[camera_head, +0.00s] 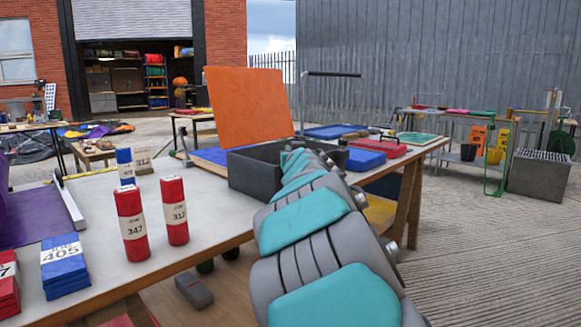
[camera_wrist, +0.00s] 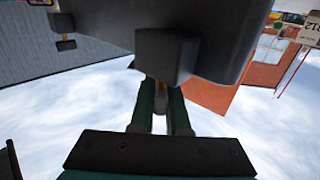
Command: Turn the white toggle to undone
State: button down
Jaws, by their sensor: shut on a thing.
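My gripper (camera_wrist: 160,108) shows in the wrist view, its two dark green fingers close together. Between them is a narrow pale piece, the white toggle (camera_wrist: 159,98), mostly hidden by the fingers and a dark block (camera_wrist: 168,56). The fingers are shut on it. The block hangs from a large dark grey body across the top of the wrist view. In the head view my teal and grey arm reaches to the dark grey open box (camera_head: 255,172) on the table. The arm hides the toggle and fingertips there.
An orange panel (camera_head: 248,105) stands upright behind the box. On the white table (camera_head: 95,235) are red rolls (camera_head: 131,225), a blue stack (camera_head: 64,266) and purple fabric (camera_head: 38,215). A red case (camera_head: 382,147) lies right of the box.

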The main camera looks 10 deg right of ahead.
jog(key=shift+d+f+m+g+h+b, duration=0.1)
jog(key=shift+d+m+g+h+b, duration=0.15)
jog(key=shift+m+h+b, duration=1.25)
jog(key=shift+d+f+g+h+b, duration=0.2)
jog(key=shift+h+b, duration=0.7)
jog(key=shift+b, duration=1.5)
jog(key=shift+s+d+r+m+g+h+b, duration=0.1)
jog(key=shift+r+m+g+h+b, duration=0.1)
jog(key=shift+m+g+h+b, duration=0.3)
jog(key=shift+d+r+m+g+h+b, duration=0.1)
jog(key=shift+r+m+g+h+b, duration=0.1)
jog(key=shift+m+h+b, duration=0.45)
jog(key=m+g+h+p, duration=0.1)
jog(key=h+p, duration=0.1)
jog(key=p, duration=0.1)
jog(key=m+g+h+p, duration=0.2)
jog(key=p, duration=0.1)
jog(key=s+d+m+g+h+p, duration=0.1)
jog(key=g+h+p, duration=0.1)
jog(key=p, duration=0.1)
jog(key=shift+r+m, duration=0.2)
jog(key=shift+m, duration=0.15)
jog(key=shift+f+h, duration=0.15)
jog(key=shift+h, duration=0.2)
jog(key=c, duration=0.9)
grip_release()
